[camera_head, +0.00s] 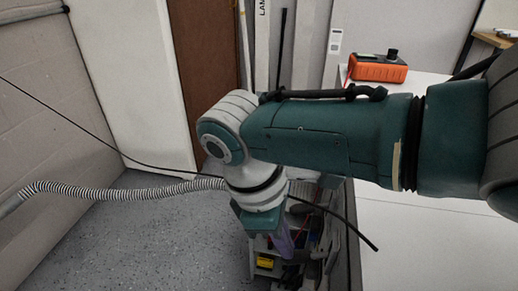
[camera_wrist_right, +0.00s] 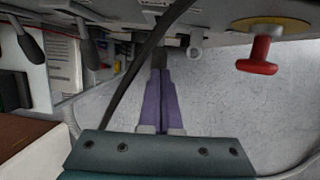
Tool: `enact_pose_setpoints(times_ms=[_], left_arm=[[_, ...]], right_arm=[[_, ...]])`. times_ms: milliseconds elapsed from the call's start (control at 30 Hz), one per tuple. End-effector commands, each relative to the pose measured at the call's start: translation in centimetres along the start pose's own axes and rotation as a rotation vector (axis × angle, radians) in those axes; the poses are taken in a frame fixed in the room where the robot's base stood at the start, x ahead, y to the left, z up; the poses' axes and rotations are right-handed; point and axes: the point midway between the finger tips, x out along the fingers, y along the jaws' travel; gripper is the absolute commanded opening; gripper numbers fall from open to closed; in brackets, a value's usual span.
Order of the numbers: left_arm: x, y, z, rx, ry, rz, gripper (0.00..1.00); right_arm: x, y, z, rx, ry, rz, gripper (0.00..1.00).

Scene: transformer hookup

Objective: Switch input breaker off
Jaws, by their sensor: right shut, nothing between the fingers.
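In the right wrist view, a grey panel face (camera_wrist_right: 215,35) runs along the top. It carries a red handle (camera_wrist_right: 262,55) on a yellow disc (camera_wrist_right: 272,25) at the right and dark levers (camera_wrist_right: 85,45) at the left. I cannot tell which is the input breaker. My right gripper (camera_wrist_right: 159,72) has purple fingers, shut and empty, pointing at the panel's lower edge between the levers and the red handle. I cannot tell if the tips touch anything. In the head view the right gripper (camera_head: 284,243) hangs low, partly hidden by its wrist. My left gripper is not in view.
A black cable (camera_wrist_right: 140,65) crosses the right wrist view beside the fingers. In the head view, an orange meter (camera_head: 378,69) stands on the white table (camera_head: 425,240) at the right. A grey corrugated hose (camera_head: 110,190) crosses at the left. Speckled floor (camera_head: 130,250) is open there.

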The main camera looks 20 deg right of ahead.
Motion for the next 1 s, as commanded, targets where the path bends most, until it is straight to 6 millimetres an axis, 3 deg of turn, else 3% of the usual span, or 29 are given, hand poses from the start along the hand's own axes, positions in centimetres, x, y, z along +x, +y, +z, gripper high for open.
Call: enact_pose_setpoints(times_ms=[800, 1000], left_arm=[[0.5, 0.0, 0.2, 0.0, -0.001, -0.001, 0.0], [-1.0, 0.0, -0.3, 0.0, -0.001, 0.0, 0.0]], right_arm=[[0.6, -0.1, -0.3, 0.001, 0.002, -0.001, 0.0], [-0.6, 0.0, 0.3, 0.002, 0.001, -0.002, 0.0]])
